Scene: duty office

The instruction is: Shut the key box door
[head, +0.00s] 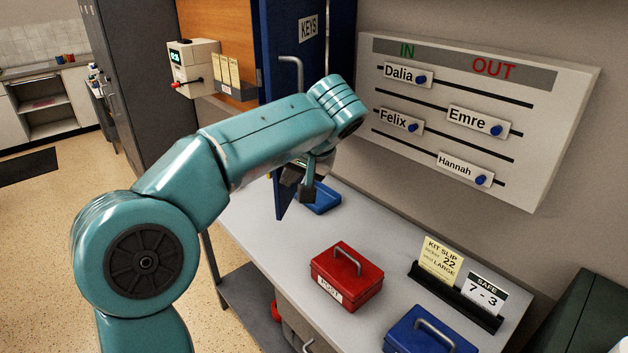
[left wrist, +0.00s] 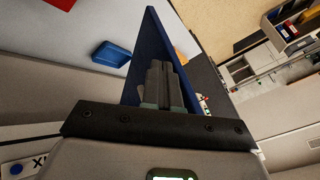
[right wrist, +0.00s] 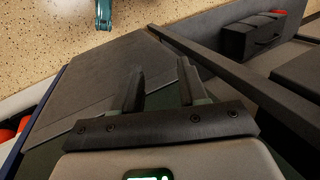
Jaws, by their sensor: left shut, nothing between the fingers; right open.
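My left gripper (head: 299,190) is shut and empty, beside the door's lower part and above the counter. In the left wrist view the door (left wrist: 153,35) rises just behind the shut left fingers (left wrist: 163,85); I cannot tell whether they touch it. The inside of the key box is hidden. My right gripper (right wrist: 160,90) is open and empty in the right wrist view.
On the grey counter (head: 270,235) are a blue tray (head: 320,199), a red box (head: 346,277), a blue box (head: 430,333) and a card holder (head: 455,297). An IN/OUT board (head: 470,120) hangs right of the door. A small dispenser (head: 193,68) is at left.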

